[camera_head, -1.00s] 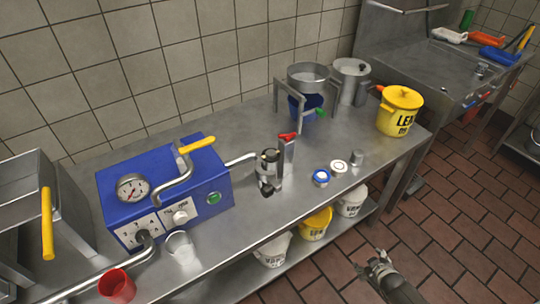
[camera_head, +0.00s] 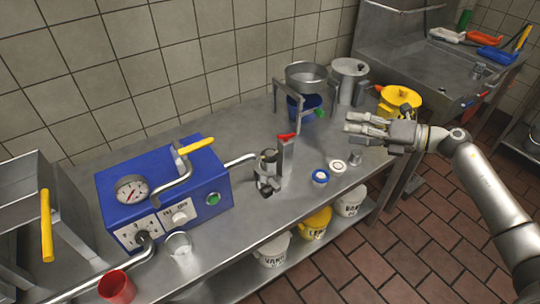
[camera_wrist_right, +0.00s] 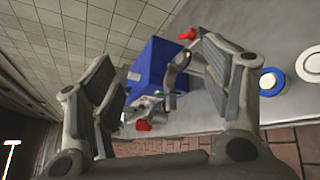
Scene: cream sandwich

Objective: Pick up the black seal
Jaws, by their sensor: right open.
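I cannot clearly pick out a black seal in either view. Small round parts lie near the counter's front edge: a blue ring with a pale centre (camera_head: 320,176), a white disc (camera_head: 337,166) and a short grey cylinder (camera_head: 356,158). The blue ring (camera_wrist_right: 272,82) and white disc (camera_wrist_right: 310,62) also show at the right of the right wrist view. My right gripper (camera_head: 354,126) is open and empty above the counter, behind these parts in the head view and pointing left. Its spread fingers (camera_wrist_right: 157,58) frame the blue machine. My left gripper is not seen.
A steel stand with a red-topped lever (camera_head: 286,140) and the blue machine (camera_head: 165,190) stand to the left. Buckets stand on the lower shelf.

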